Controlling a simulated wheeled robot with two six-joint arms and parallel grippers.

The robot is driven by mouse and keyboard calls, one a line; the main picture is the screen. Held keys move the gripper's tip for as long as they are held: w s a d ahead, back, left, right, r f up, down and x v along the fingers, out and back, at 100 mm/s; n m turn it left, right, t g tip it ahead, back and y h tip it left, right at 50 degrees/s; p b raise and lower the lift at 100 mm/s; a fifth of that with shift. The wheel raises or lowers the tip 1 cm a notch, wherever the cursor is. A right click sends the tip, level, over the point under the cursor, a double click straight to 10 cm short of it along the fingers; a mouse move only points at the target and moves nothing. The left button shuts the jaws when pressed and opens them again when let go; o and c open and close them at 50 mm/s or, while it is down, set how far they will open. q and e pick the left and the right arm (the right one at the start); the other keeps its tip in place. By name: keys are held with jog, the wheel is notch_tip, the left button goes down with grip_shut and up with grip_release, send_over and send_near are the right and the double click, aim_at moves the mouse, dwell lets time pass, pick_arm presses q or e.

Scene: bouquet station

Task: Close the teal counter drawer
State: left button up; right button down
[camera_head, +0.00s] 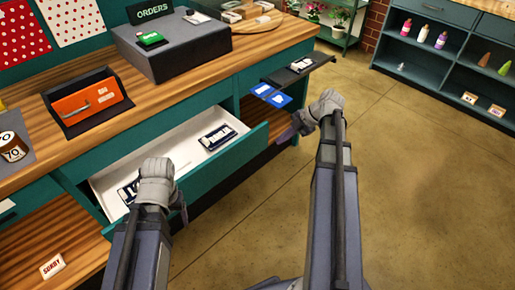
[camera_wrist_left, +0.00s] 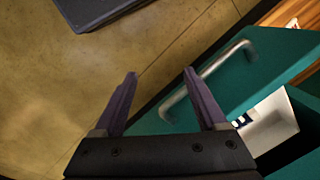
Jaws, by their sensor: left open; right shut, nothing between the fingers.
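The teal counter drawer (camera_head: 234,154) is pulled out of the wooden-topped counter, with its white inside showing. Two dark-and-white labelled items lie in it, one (camera_head: 217,137) toward the right and one (camera_head: 128,191) at the left, partly behind my arm. My left gripper (camera_head: 183,212) is at the left part of the drawer front. In the left wrist view the left gripper (camera_wrist_left: 160,72) is open, with one finger beside the silver bar handle (camera_wrist_left: 208,78); contact is unclear. My right gripper (camera_head: 296,130) is shut and empty, out to the right of the drawer.
A dark pull-out shelf (camera_head: 312,65) with blue cards (camera_head: 271,95) beside it juts out right of the drawer. An orange item sits in a dark tray (camera_head: 88,103) on the counter (camera_head: 170,98). The floor (camera_head: 420,180) to the right is clear.

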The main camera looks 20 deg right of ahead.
jog(key=b, duration=0.9)
send_near(249, 152)
notch_tip(249, 152, down, 5)
jog(key=s+a, duration=0.1)
jog(key=s, duration=0.1)
jog(key=shift+w+a+r+p, duration=0.2)
jog(key=shift+w, duration=0.4)
jog(key=shift+w+a+r+p, duration=0.15)
jog(key=shift+w+a, duration=0.05)
jog(key=shift+w, duration=0.4)
jog(key=shift+w+a+r+p, duration=0.2)
jog(key=shift+w, duration=0.4)
jog(key=shift+w, duration=0.1)
jog(key=w+a, duration=0.2)
jog(key=w, duration=0.4)
jog(key=w+a, duration=0.3)
jog(key=w, duration=0.4)
jog(key=w+a, duration=0.2)
jog(key=w, duration=0.5)
jog(key=shift+w+a, duration=0.35)
jog(key=shift+w, duration=0.2)
jog(key=shift+w+r, duration=0.1)
jog(key=shift+r, duration=0.1)
